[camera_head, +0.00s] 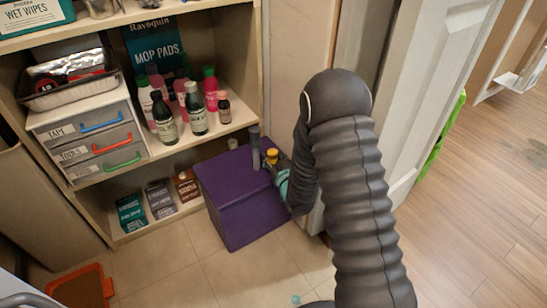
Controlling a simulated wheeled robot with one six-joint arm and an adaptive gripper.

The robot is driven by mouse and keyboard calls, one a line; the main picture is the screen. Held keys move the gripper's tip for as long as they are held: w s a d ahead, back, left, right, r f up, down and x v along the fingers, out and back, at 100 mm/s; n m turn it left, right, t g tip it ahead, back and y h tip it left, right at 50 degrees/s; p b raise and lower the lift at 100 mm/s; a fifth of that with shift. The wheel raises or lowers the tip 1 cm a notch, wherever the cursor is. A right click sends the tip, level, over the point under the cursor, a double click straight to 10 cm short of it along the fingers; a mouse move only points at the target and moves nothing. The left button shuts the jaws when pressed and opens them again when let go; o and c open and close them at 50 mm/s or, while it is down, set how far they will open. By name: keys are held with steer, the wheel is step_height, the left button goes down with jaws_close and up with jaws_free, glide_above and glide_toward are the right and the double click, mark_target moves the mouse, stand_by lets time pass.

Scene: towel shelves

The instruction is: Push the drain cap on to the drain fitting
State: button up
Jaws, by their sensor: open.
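A purple box (235,200) stands on the floor in front of the shelves. An upright grey cylinder (255,148) stands at its back right; it looks like a pipe or fitting. A small yellow piece (271,153), possibly the drain cap, shows just right of it; I cannot tell whether they touch. My gripper (270,165) is open by the yellow piece, over the right part of the box top. It is small in view, and my arm hides part of it. I cannot tell whether its fingers touch the yellow piece.
Shelves (190,141) with bottles (197,108), drawers (95,140) and small boxes (160,198) stand to the left. A white door (420,90) is close on the right of my arm. An orange-rimmed tray (107,288) lies at lower left.

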steer(key=c, duration=0.7)
steer(key=shift+c, duration=0.2)
steer(key=shift+r, duration=0.15)
